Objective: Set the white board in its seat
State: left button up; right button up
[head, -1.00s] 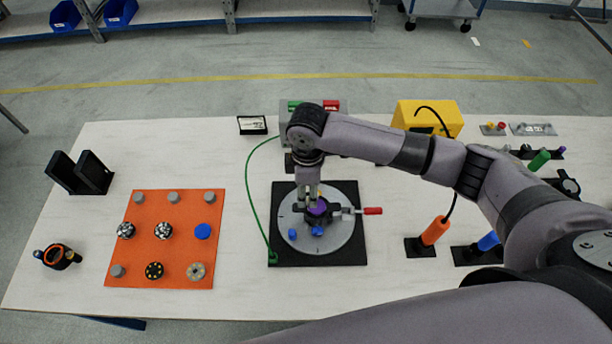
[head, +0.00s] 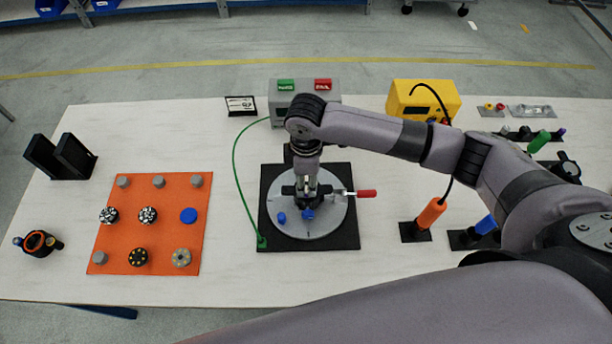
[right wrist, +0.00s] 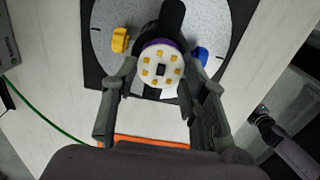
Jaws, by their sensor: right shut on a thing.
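The white board (right wrist: 161,70) is a round white disc with several yellow squares and a dark centre slot. In the right wrist view it lies between the fingers of my right gripper (right wrist: 162,80), which is shut on it. A purple rim (right wrist: 158,43) shows right behind the board, in a black holder on the grey round plate (head: 334,226). In the head view my right gripper (head: 306,188) is down at this holder and hides the board. I cannot tell whether the board touches its seat. My left gripper (right wrist: 264,124) seems to show at the right of the wrist view, its fingers unclear.
A red-handled clamp (head: 366,193) reaches the holder from the right. Blue knobs (head: 281,217) and a yellow one (right wrist: 120,40) stand on the plate. An orange mat (head: 120,228) with several round parts lies left. A green cable (head: 234,165) curves between.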

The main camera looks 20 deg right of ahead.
jog(key=shift+f, duration=0.6)
jog(key=shift+p, duration=0.35)
jog(key=shift+f, duration=0.1)
dwell(0.9)
jog(key=o, duration=0.7)
jog(key=shift+c, duration=0.2)
jog(key=o, duration=0.6)
jog(key=shift+c, duration=0.2)
notch_tip(320, 180, up, 12)
